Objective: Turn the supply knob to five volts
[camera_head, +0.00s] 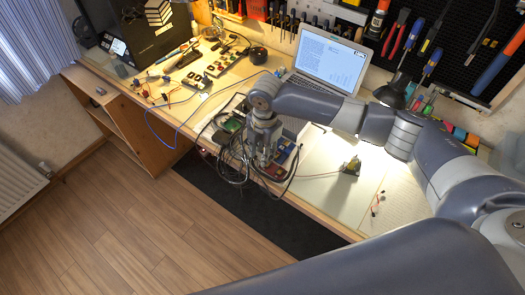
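My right gripper (266,160) points down over the front part of the workbench, in among looped dark cables. Its fingers are small and partly covered by cables, so I cannot tell whether they are open or shut. A box-like device with blue and red parts (283,158) is right beside and below the gripper; it may be the supply. The arm and cables hide much of it, and I cannot make out a knob or a voltage reading. My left gripper is not in view.
An open laptop (331,58) stands behind my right arm. A green circuit board (231,124) lies left of the gripper. Small electronic parts (222,62) cover the bench's back left. A pale mat (335,190) lies right of the gripper. Tools hang on the pegboard (455,45).

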